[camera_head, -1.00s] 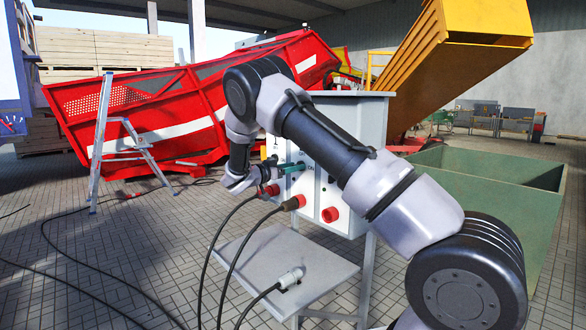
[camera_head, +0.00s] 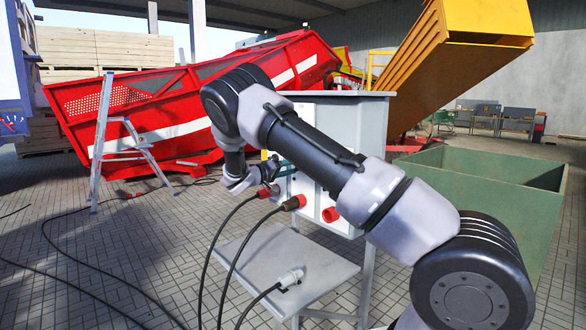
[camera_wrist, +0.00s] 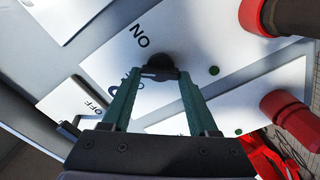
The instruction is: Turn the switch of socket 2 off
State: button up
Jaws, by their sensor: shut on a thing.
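The socket cabinet (camera_head: 345,115) is a grey box on legs, with red sockets along the lower part of its front. My gripper (camera_wrist: 158,76) has two green fingers. It is shut on a dark switch knob (camera_wrist: 160,60) on a white plate. The knob's exact setting is partly hidden by the fingers. I cannot read which socket number this switch has.
An empty red socket (camera_head: 330,214) is at the cabinet's right. A loose pale plug (camera_head: 291,277) lies on the grey shelf (camera_head: 250,255) below. Black cables hang down to the paving. A green bin (camera_head: 490,190) stands at right and a ladder (camera_head: 98,150) at left.

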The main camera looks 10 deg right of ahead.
jog(key=shift+a+f+n, duration=0.1)
jog(key=shift+f+n, duration=0.05)
jog(key=shift+n, duration=3.55)
jog(key=o, duration=1.4)
jog(key=v, duration=1)
jog(key=shift+s+a, duration=0.15)
jog(key=shift+a, duration=0.15)
